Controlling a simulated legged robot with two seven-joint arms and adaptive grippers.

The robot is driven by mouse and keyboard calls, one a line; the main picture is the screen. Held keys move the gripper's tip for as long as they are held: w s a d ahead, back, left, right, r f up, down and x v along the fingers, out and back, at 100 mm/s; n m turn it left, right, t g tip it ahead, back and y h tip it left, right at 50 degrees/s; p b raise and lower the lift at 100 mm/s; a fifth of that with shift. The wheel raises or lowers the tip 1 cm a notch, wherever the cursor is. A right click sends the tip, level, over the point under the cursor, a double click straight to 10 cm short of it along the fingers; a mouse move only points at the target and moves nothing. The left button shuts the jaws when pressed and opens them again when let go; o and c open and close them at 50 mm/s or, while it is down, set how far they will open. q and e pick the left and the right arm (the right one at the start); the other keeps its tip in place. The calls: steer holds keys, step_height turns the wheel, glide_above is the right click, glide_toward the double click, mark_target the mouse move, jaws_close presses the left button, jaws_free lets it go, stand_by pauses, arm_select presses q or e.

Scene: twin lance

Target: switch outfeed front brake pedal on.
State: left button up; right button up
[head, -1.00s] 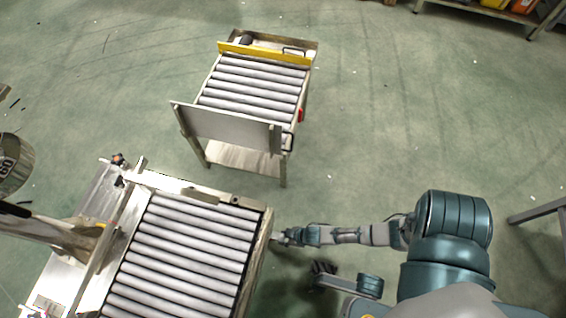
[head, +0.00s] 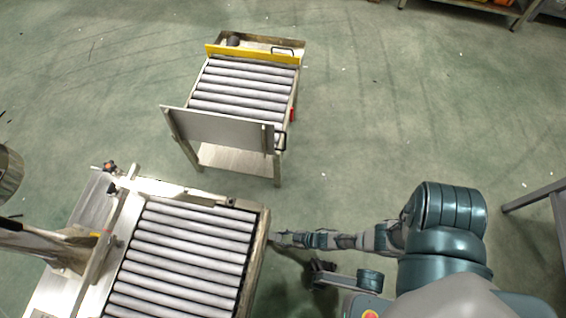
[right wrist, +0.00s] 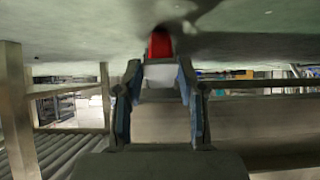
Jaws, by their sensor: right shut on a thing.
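My right gripper (head: 273,239) is low at the right side of the near roller table (head: 262,262). In the right wrist view its two fingers (right wrist: 162,82) are closed in around a small pale piece between their tips. A red piece (right wrist: 159,45) shows just beyond the tips; I cannot tell whether it is one with the pale piece. No thing is clearly recognisable as the brake pedal, and the table's side hides what is below it in the head view. I cannot make out my left gripper.
A roller cart (head: 237,104) with a yellow bar (head: 252,54), an upright front plate (head: 218,130) and a red part (head: 292,115) stands behind the table. A gap of floor separates them. Open green floor lies right of the cart. A grey stand (head: 535,196) is at the right edge.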

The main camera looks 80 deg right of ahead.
steer(key=o, duration=1.2)
steer(key=shift+c, duration=0.2)
steer(key=v, duration=1.2)
steer(key=shift+f, duration=0.1)
